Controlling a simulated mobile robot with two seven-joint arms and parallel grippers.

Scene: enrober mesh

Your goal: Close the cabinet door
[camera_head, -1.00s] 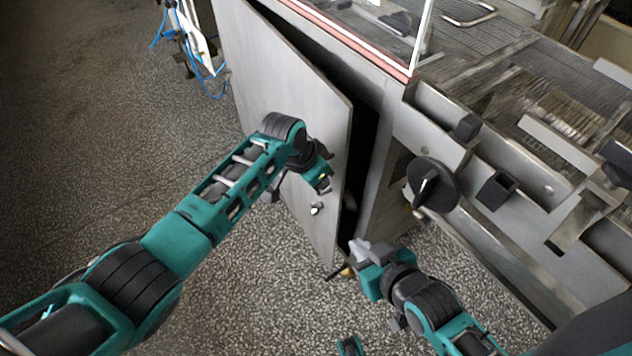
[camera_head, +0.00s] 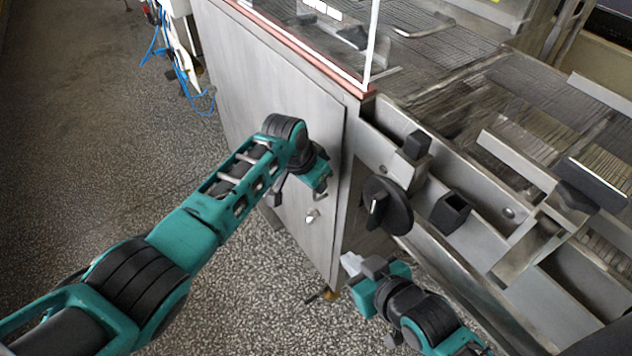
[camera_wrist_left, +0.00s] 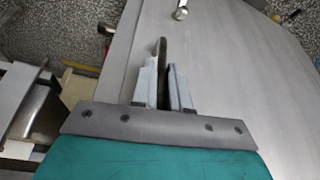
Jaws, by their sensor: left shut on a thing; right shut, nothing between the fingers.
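The grey metal cabinet door (camera_head: 270,95) lies flat or almost flat against the cabinet front, with no dark gap showing along its right edge. My left gripper (camera_head: 318,190) is at the door's lower right part, above a small metal knob (camera_head: 312,216). In the left wrist view my left gripper (camera_wrist_left: 163,72) is shut on a thin upright metal handle (camera_wrist_left: 161,48), with the door (camera_wrist_left: 225,45) filling the background. My right gripper (camera_head: 350,263) is shut and empty, just right of the door's bottom corner and apart from it.
A black round dial (camera_head: 386,205) and black blocks sit on the machine's side, right of the door. Blue cables (camera_head: 190,75) hang at the back left. The speckled floor (camera_head: 110,120) is open on the left.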

